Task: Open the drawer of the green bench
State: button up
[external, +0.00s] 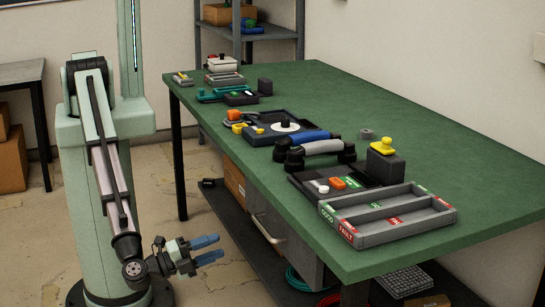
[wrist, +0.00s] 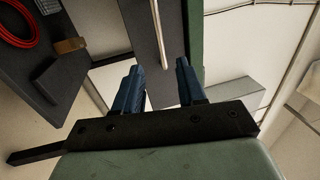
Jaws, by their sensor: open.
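The green bench (external: 440,130) fills the right of the external view. Its grey drawer (external: 292,250) hangs under the near edge and looks closed. A pale bar handle (external: 265,229) runs along the drawer front. In the wrist view the handle (wrist: 159,30) crosses the grey drawer front (wrist: 138,25), just beyond my fingertips. My gripper (external: 221,247) is open and empty, with two blue fingers pointing toward the drawer. It stands left of the handle in the external view, apart from it. In the wrist view my gripper (wrist: 157,65) has the handle roughly in line with its gap.
The bench's green edge (wrist: 196,38) lies close beside the right finger in the wrist view. A lower shelf (external: 235,222) holds a cardboard box (external: 234,180) and coiled cables. A grey divided tray (external: 388,213) and several phone parts stand on the bench.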

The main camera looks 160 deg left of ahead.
jog(key=a+r, duration=0.2)
jog(key=a, duration=0.9)
jog(key=shift+a, duration=0.3)
jog(key=shift+r, duration=0.1)
grip_shut()
